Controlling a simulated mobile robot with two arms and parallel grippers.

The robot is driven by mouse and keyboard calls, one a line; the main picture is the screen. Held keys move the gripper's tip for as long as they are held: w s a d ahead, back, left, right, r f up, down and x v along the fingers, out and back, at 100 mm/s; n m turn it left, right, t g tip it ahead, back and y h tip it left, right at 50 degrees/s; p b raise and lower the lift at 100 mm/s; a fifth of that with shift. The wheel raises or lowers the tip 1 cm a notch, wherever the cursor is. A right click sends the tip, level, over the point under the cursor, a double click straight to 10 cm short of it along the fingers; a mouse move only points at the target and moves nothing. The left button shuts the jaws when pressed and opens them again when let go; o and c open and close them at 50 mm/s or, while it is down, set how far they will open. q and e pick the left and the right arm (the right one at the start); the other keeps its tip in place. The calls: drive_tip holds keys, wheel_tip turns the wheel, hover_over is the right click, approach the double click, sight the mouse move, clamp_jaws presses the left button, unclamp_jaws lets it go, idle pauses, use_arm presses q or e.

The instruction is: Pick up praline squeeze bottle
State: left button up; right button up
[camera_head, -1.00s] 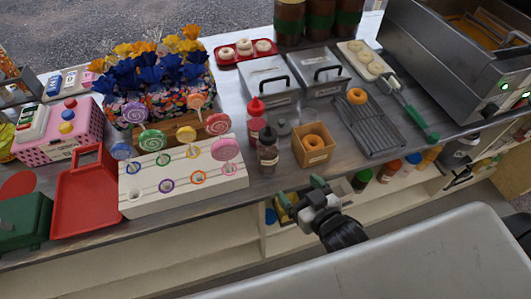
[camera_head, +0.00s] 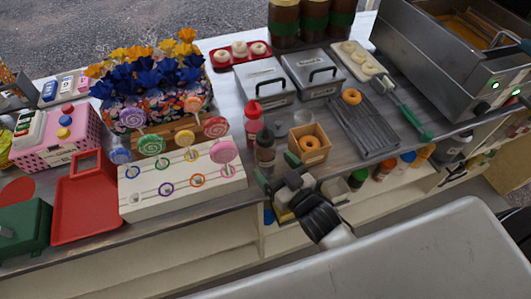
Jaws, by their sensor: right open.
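A dark brown squeeze bottle (camera_head: 265,152), probably the praline one, stands upright on the counter near its front edge. A red squeeze bottle (camera_head: 253,122) stands just behind it to the left. My right gripper (camera_head: 284,178) is open and empty at the counter's front edge, in front of the dark bottle and slightly to its right. Its fingers look apart from the bottle. The dark bottle's label cannot be read. My left gripper is not in view.
A wooden box (camera_head: 310,155) with a doughnut stands close to the bottle's right. A white lollipop stand (camera_head: 140,205) is to its left. A wire rack (camera_head: 375,140) and fryer (camera_head: 450,75) are farther right.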

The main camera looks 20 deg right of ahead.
sight(272, 164)
drive_tip(key=x, duration=0.4)
drive_tip(key=shift+w+f+p, duration=0.1)
drive_tip(key=shift+w+p, duration=0.05)
drive_tip(key=shift+p, duration=0.15)
drive_tip(key=c, duration=0.8)
drive_tip(key=shift+o, duration=0.2)
drive_tip(key=shift+s+b, duration=0.2)
drive_tip(key=shift+b, duration=0.15)
drive_tip(key=b+v, duration=0.2)
drive_tip(key=v, duration=1.5)
drive_tip(key=shift+s+d, duration=0.15)
drive_tip(key=shift+s, duration=0.2)
